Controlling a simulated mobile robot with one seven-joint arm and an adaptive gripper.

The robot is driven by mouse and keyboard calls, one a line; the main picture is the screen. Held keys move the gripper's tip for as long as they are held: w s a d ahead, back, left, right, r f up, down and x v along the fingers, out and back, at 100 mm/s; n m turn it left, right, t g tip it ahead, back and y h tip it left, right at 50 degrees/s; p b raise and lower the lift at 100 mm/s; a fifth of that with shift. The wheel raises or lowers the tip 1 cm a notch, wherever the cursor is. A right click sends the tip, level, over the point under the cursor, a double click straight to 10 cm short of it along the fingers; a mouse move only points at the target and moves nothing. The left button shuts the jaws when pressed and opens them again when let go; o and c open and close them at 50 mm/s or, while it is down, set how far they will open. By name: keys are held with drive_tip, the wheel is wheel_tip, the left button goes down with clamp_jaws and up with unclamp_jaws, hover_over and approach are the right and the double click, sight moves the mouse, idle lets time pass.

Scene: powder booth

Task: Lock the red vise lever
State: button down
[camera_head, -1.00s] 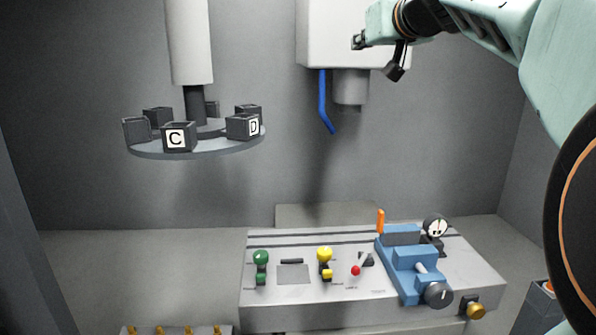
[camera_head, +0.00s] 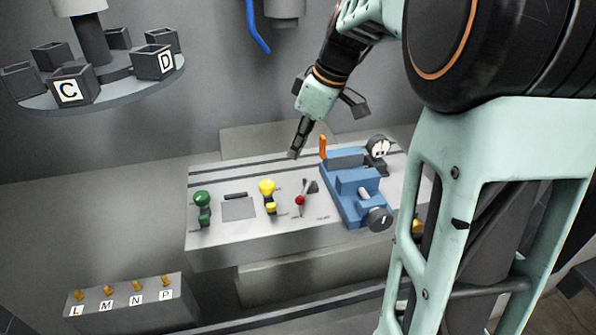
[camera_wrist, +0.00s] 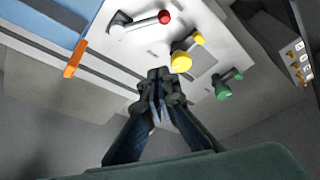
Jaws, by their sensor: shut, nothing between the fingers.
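The red-knobbed lever (camera_head: 300,200) stands on the light grey panel (camera_head: 240,231), just left of the blue vise (camera_head: 359,199). In the wrist view its red ball (camera_wrist: 165,17) and metallic arm show near the top, beyond my fingers. An orange upright handle (camera_head: 323,147) stands at the vise's back left and also shows in the wrist view (camera_wrist: 75,58). My gripper (camera_head: 293,153) is shut and empty, pointing down above the panel's back part, behind the red lever and left of the orange handle. In the wrist view my fingertips (camera_wrist: 160,75) are together, apart from the lever.
A yellow lever (camera_head: 268,188) and a green lever (camera_head: 202,203) stand to the left. A round gauge (camera_head: 378,148) is behind the vise. A carousel with dark boxes (camera_head: 98,86) hangs at upper left. A block with lettered pegs (camera_head: 125,304) is at lower left.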

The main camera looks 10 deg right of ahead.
sight(306, 189)
drive_tip(key=shift+s+a, duration=0.1)
drive_tip(key=x, duration=1)
drive_tip(key=shift+a, duration=0.1)
drive_tip(key=s+d, duration=0.1)
drive_tip(key=d, duration=0.2)
drive_tip(key=shift+s+f+p, duration=0.25)
drive_tip(key=shift+s+p, duration=0.05)
drive_tip(key=shift+s, duration=0.1)
drive_tip(key=shift+s+d+f, duration=0.15)
drive_tip(key=shift+d, duration=0.05)
